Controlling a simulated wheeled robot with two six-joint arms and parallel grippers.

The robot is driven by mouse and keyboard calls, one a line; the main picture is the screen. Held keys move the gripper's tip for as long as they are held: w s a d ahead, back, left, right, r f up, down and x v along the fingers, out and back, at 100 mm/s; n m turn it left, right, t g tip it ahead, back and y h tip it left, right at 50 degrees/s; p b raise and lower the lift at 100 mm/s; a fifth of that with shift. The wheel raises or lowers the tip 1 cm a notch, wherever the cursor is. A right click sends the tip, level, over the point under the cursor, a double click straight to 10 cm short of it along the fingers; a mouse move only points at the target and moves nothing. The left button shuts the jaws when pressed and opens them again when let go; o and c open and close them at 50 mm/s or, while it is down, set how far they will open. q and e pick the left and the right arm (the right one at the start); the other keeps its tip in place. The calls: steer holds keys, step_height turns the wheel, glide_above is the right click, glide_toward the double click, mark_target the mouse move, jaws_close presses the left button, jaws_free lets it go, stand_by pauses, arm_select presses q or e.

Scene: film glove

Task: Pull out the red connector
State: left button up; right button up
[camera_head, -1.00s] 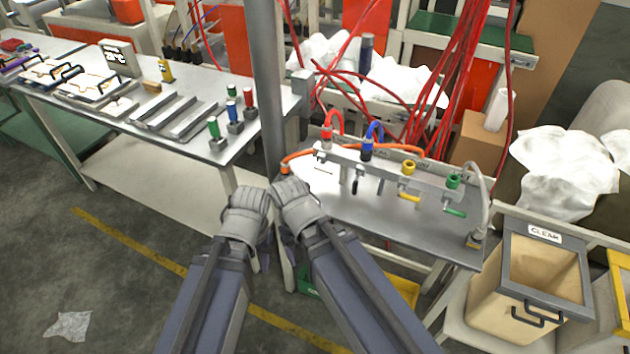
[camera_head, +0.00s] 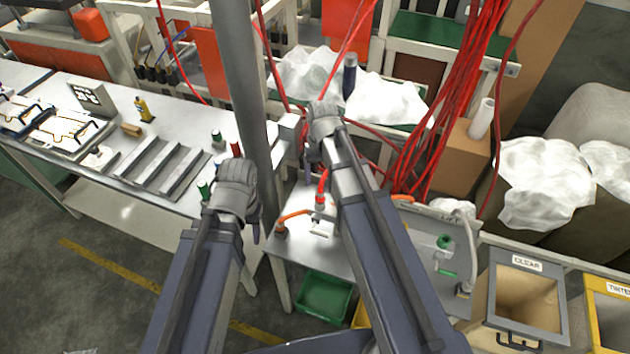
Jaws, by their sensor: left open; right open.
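The red connector (camera_head: 321,190) stands on the metal manifold on the small table (camera_head: 290,246), just left of my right forearm, with a red hose on it. My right gripper (camera_head: 322,112) is open, above and beyond the connector in the picture, apart from it. My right arm hides the blue and yellow connectors. The green connector (camera_head: 443,242) shows to its right. My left gripper (camera_head: 238,188) is open and empty, left of the small table and in front of the long bench's right end. Both sets of fingertips are hard to make out.
A grey post (camera_head: 246,90) stands between the long bench (camera_head: 120,95) and the small table. Red cables (camera_head: 455,90) hang behind on the right. A clear bin (camera_head: 525,295) stands at right, a green tray (camera_head: 324,296) below the small table. Loose plugs stand on the bench.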

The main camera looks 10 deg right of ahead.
mark_target(320, 192)
steer(key=shift+s+f+b, duration=0.1)
steer(key=shift+f+b, duration=0.2)
steer(key=shift+b, duration=0.05)
step_height(320, 192, down, 7)
steer(key=b, duration=0.7)
steer(key=shift+f, duration=0.15)
jaws_close()
